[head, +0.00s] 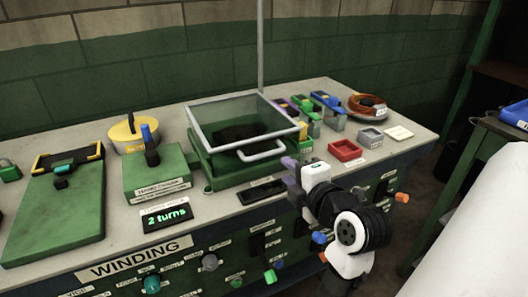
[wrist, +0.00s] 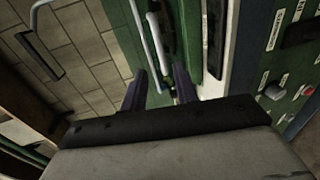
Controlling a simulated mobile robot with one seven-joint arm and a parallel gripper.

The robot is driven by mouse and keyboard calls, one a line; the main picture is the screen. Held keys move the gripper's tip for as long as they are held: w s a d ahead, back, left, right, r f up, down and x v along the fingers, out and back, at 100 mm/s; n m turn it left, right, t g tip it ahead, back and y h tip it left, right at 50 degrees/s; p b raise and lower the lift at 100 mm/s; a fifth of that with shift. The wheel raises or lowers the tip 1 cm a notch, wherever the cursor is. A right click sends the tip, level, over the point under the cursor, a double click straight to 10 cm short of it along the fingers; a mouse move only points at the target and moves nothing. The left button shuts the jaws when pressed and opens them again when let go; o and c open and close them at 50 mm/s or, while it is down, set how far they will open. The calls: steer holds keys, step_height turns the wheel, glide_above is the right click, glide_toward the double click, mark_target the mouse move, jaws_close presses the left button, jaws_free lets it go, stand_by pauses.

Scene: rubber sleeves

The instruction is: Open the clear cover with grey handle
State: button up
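The clear cover (head: 205,132) has a pale grey frame and sits over a green box with a dark inside. It looks lowered. Its light grey handle (head: 262,155) sticks out at the front, and a pale curved bar that looks like this handle (wrist: 154,38) shows in the wrist view. My gripper (head: 290,173) is just right of and below the handle in the head view. In the wrist view its two dark purple fingers (wrist: 160,87) are apart with nothing between them. The handle lies beyond the fingertips, and I see no contact.
A green block with a blue-topped lever (head: 150,145) and a "2 turns" display (head: 165,215) stand left. Small coloured clamps (head: 325,103), a red tray (head: 345,150) and an orange coil (head: 368,106) are right. A thin upright pole (head: 261,50) rises behind the cover.

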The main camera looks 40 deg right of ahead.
mark_target(268, 155)
steer(key=p+x, duration=0.2)
steer(key=x, duration=0.9)
steer(key=shift+w, duration=0.25)
steer(key=shift+c, duration=0.3)
jaws_close()
